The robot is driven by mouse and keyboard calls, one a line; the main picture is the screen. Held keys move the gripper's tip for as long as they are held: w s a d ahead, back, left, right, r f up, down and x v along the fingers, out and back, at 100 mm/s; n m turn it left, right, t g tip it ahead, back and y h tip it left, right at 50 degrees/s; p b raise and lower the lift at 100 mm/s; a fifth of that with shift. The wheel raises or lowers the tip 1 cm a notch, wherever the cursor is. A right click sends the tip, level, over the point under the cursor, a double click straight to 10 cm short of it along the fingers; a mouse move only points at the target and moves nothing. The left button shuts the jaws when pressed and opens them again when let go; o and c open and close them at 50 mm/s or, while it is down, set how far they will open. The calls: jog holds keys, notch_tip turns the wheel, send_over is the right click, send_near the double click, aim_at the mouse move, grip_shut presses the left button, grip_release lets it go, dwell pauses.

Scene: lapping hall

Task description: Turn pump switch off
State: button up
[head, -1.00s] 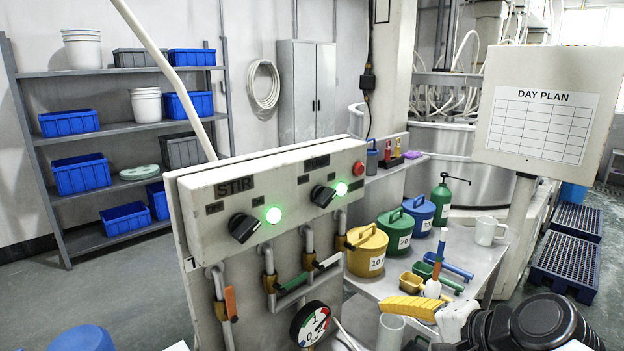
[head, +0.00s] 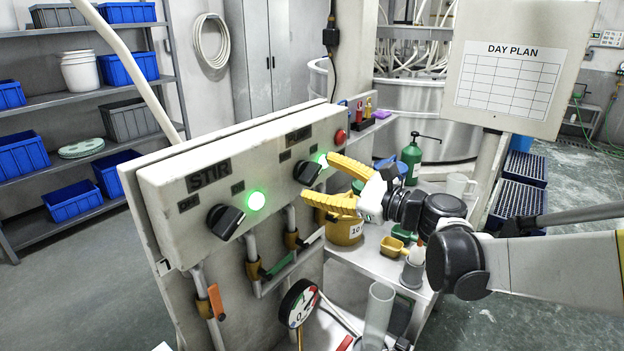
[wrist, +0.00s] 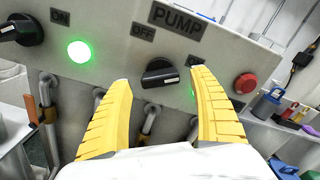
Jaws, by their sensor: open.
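The pump switch is a black rotary knob on the pale control box (head: 165,200); it shows in the head view (head: 307,173) and in the wrist view (wrist: 160,73). Its PUMP label (wrist: 177,18) is above it, with OFF (wrist: 143,31) at its upper left. The green pump lamp (head: 322,160) is lit; in the wrist view the right finger mostly hides it. My gripper (head: 317,178) has two yellow fingers, spread open and empty. In the wrist view the fingers (wrist: 160,80) stand on either side of the knob. Whether they touch it, I cannot tell.
The STIR knob (head: 226,221) and its lit green lamp (head: 256,200) are to the left. A red button (wrist: 246,83) is just right of the fingers. Pipes with valve levers and a gauge (head: 298,303) are below; a bench with containers is behind.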

jog(key=shift+x, duration=1.25)
jog(key=shift+d, duration=0.1)
jog(key=c, duration=1.2)
